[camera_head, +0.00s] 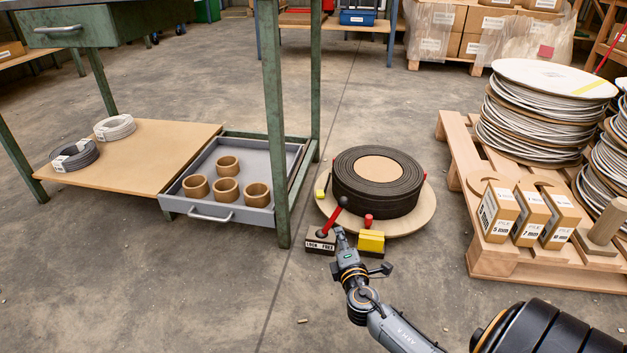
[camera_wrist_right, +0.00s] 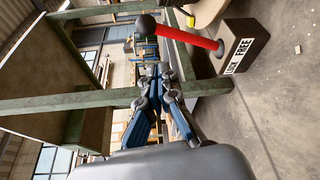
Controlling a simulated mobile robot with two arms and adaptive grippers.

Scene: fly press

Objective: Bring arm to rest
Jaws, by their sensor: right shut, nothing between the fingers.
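My right gripper (camera_head: 339,234) is shut and empty. It is beside the red lever (camera_head: 331,219) on the dark base marked LOCK and FREE (camera_head: 319,246). The lever has a black knob and leans right in the head view, toward the FREE side. In the right wrist view the gripper's fingers (camera_wrist_right: 154,78) are together. The lever (camera_wrist_right: 190,38) and its base (camera_wrist_right: 244,46) are at the upper right there, apart from the fingertips. My left gripper is not in view.
A black coil (camera_head: 377,193) lies on a round wooden board beyond the gripper, beside a yellow block (camera_head: 371,241). A pallet (camera_head: 520,263) with reels and boxes stands right. A green bench leg (camera_head: 276,130) and grey tray (camera_head: 230,214) are left. The front-left floor is clear.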

